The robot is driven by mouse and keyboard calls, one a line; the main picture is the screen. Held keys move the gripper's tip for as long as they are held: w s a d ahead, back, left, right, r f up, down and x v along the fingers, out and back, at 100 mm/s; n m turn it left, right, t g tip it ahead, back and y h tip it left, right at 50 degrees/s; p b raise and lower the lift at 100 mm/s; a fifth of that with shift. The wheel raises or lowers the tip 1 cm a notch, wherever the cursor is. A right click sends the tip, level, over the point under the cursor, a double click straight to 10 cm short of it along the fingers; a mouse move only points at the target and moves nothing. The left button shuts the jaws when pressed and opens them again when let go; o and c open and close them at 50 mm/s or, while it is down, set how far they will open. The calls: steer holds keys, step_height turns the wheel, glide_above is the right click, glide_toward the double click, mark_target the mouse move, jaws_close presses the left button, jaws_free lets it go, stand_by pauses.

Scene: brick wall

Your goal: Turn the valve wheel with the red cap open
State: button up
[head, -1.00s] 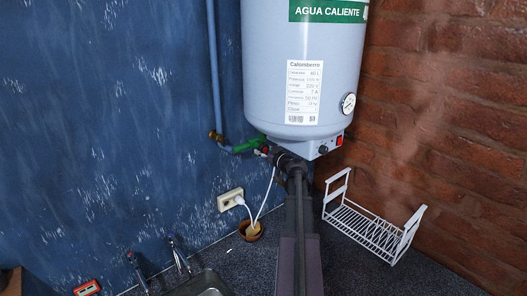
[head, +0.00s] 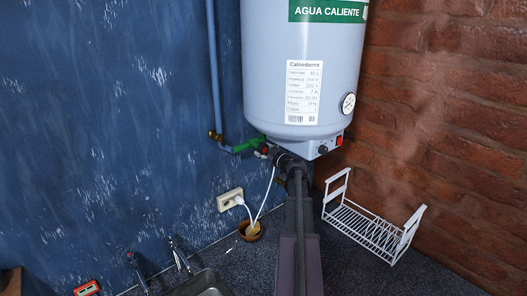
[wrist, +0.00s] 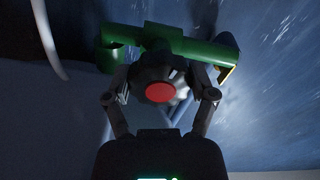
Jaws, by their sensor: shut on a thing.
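The valve wheel (wrist: 153,68) is dark and lobed with a round red cap (wrist: 161,93) at its centre, in the middle of the wrist view. It sits on a green pipe fitting (wrist: 170,42). My gripper (wrist: 160,88) has one finger on each side of the wheel and is shut on it. In the head view my gripper (head: 274,154) is at the green pipe (head: 248,144) just under the heater and hides most of the wheel.
The white water heater (head: 300,80) hangs right above my gripper. A white cable runs down beside it to a wall socket (head: 231,197). A white wire rack (head: 365,228) stands on the counter at right. A sink (head: 205,284) is at lower left.

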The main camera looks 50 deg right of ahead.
steer(key=o, duration=1)
steer(key=shift+o, duration=0.2)
steer(key=shift+s, duration=0.15)
steer(key=s+a, duration=0.1)
steer(key=s, duration=1)
steer(key=shift+s+a, duration=0.15)
steer(key=shift+s, duration=0.2)
